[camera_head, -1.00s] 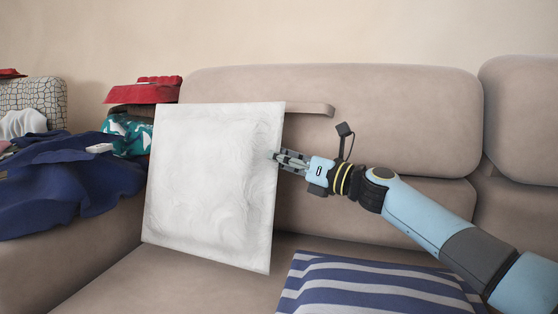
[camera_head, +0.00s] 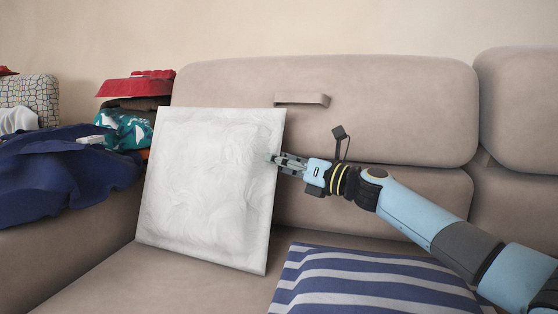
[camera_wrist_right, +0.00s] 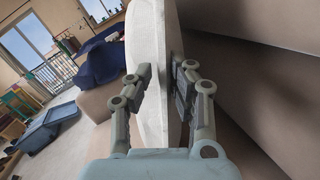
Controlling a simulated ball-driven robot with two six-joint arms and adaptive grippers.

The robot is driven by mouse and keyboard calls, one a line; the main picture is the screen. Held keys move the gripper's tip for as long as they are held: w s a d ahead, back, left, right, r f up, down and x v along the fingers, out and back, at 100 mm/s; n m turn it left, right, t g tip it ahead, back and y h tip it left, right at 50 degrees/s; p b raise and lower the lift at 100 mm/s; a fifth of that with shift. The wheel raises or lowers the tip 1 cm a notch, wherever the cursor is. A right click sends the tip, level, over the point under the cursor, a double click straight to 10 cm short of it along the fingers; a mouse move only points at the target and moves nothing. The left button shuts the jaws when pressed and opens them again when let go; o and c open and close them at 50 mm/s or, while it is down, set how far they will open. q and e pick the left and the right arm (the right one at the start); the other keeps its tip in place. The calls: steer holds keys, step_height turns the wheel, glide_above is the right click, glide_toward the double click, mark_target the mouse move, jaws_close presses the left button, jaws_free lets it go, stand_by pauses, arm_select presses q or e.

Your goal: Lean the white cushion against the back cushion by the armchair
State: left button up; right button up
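The white cushion (camera_head: 205,185) stands nearly upright on the sofa seat in the head view, slightly tilted. Behind it is the beige back cushion (camera_head: 400,110) of the sofa. My right gripper (camera_head: 275,159) is at the white cushion's right edge. In the right wrist view the fingers of my right gripper (camera_wrist_right: 158,85) lie on either side of the white cushion's edge (camera_wrist_right: 150,50), closed on it. Whether the cushion's back touches the back cushion is hidden. My left gripper is not in view.
A blue-and-white striped cushion (camera_head: 375,284) lies on the seat in front of my right arm. Dark blue clothing (camera_head: 60,175) and folded red and teal cloth (camera_head: 125,128) pile up on the left armrest. A beige strap (camera_head: 302,99) shows on the back cushion.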

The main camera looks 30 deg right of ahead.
steer(key=o, duration=0.3)
steer(key=shift+v, duration=4)
